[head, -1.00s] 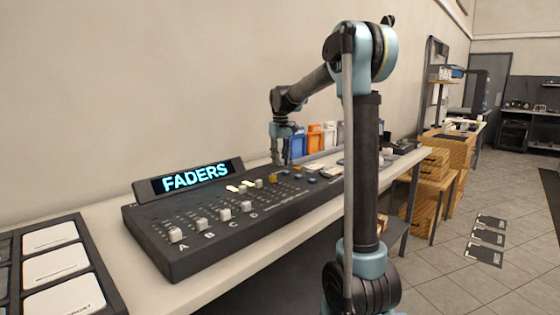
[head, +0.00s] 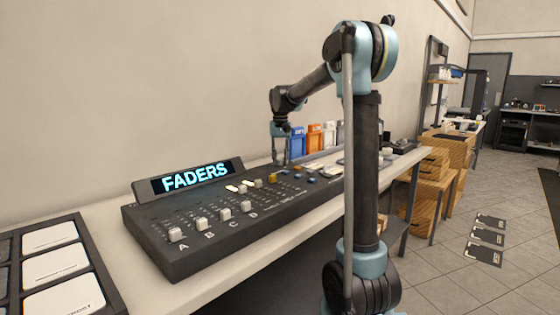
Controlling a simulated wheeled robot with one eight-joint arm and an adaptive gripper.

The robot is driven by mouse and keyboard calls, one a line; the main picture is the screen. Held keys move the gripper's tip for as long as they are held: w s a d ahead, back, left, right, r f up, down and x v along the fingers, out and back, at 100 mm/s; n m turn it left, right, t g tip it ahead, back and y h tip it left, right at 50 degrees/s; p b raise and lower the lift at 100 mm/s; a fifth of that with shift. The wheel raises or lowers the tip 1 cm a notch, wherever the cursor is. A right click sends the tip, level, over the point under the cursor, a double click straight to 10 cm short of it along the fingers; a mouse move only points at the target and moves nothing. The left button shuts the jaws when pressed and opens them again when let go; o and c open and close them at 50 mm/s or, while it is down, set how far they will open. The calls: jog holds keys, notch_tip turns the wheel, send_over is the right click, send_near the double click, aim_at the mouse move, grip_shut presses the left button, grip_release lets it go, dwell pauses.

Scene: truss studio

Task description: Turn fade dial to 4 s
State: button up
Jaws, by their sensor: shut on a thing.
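A long dark control console (head: 190,262) lies on the white bench. Its display (head: 195,176) reads FADERS. White slider caps stand in a row above the letters A, B, C and D, with more caps and knobs further along. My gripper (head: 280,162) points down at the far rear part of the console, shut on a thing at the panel. That spot is small and distant, so I cannot make out the fade dial, its marks or its setting.
Blue (head: 297,142) and orange bins (head: 314,136) stand behind the gripper near the wall. Wooden crates (head: 428,163) stand at the right beyond the bench.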

jog(key=m, duration=0.6)
jog(key=shift+w, duration=0.1)
jog(key=shift+m, duration=0.4)
jog(key=o, duration=1.1)
notch_tip(320, 180, up, 12)
dwell(0.4)
